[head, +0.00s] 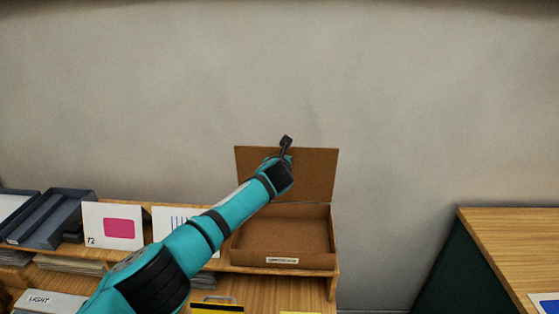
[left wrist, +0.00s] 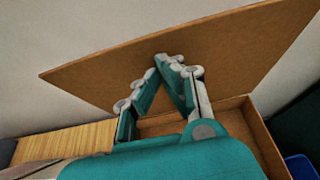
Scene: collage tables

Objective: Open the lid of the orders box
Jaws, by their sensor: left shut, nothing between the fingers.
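The brown orders box (head: 313,262) sits on the upper shelf at the middle of the head view, with a small white label on its front. Its lid (head: 316,176) stands up at the back, and the visible inside looks empty. In the left wrist view the lid (left wrist: 235,55) spans the upper part, and a box wall (left wrist: 262,137) shows at lower right. My left gripper (head: 286,141) is shut and empty, in front of the lid near its top edge. Its fingertips (left wrist: 168,62) meet close to the lid; I cannot tell if they touch. My arm hides part of the box's left side.
Left of the box stand a card with a pink rectangle (head: 119,228) and a card with blue lines (head: 170,218). Dark grey trays (head: 50,222) lie farther left. A wooden table (head: 515,235) stands at right, with a gap before it. A plain wall rises behind.

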